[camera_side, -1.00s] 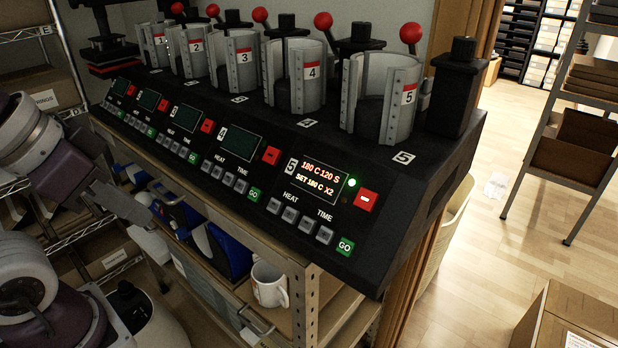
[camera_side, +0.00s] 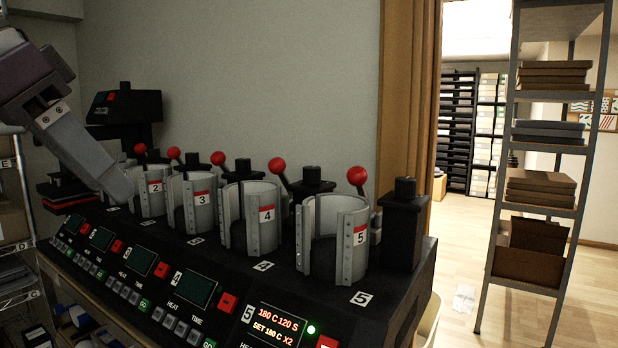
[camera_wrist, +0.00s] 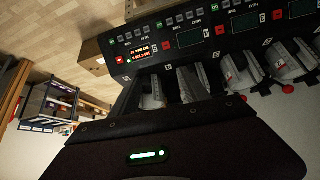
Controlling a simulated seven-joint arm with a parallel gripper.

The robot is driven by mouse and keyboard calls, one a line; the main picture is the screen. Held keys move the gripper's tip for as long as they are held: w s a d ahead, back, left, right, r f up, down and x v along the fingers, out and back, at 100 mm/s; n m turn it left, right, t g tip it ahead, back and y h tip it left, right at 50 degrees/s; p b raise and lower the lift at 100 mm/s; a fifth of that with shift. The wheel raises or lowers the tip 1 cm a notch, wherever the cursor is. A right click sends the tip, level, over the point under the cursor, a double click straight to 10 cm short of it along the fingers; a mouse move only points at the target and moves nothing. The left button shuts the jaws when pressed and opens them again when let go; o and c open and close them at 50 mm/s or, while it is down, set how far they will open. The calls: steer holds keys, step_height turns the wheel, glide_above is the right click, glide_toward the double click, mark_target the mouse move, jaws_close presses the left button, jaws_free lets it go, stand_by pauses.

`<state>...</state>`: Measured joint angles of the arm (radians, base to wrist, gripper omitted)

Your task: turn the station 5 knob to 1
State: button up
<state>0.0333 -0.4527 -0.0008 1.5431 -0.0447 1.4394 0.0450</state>
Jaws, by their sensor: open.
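Station 5 stands at the right end of the black press row in the side view. Its silver clamp (camera_side: 333,237) carries a red 5 label and stands open at the front. A black post with a small knob (camera_side: 405,187) on top stands to its right; the knob's setting cannot be read. The station 5 display (camera_side: 278,325) is lit, reading 180 C 120 S and SET 180 C X2; it also shows in the wrist view (camera_wrist: 144,51). My gripper (camera_side: 121,184) is at the left, far from station 5, open with nothing visible in it.
Red-ball levers (camera_side: 357,176) stand behind the clamps. Stations 2 to 4 fill the row between my gripper and station 5. A dark press (camera_side: 124,115) stands at the back left. A tall shelf (camera_side: 545,195) stands at the right, across open floor.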

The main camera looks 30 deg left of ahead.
steer(key=w+d+m+t+h, duration=0.1)
steer(key=w+d+t, duration=0.15)
steer(key=w, duration=0.45)
steer(key=w+d+m+t+h, duration=0.1)
steer(key=w+d, duration=0.3)
steer(key=w, duration=0.3)
steer(key=t+h, duration=0.2)
steer(key=t, duration=0.2)
glide_toward(400, 181)
steer(key=r, duration=0.2)
steer(key=a+r, duration=0.1)
steer(key=shift+w+m, duration=0.3)
steer(key=w+d+f+t, duration=0.1)
steer(key=w+f+t, duration=0.1)
steer(key=f, duration=0.1)
steer(key=w+d+f+t, duration=0.1)
steer(key=f, duration=0.1)
steer(key=shift+w+d+f, duration=0.25)
steer(key=shift+w+d, duration=0.1)
steer(key=shift+w, duration=0.05)
steer(key=x, duration=0.6)
steer(key=shift+w+d+r, duration=0.1)
steer(key=shift+w, duration=0.15)
steer(key=shift+c, duration=0.2)
jaws_close()
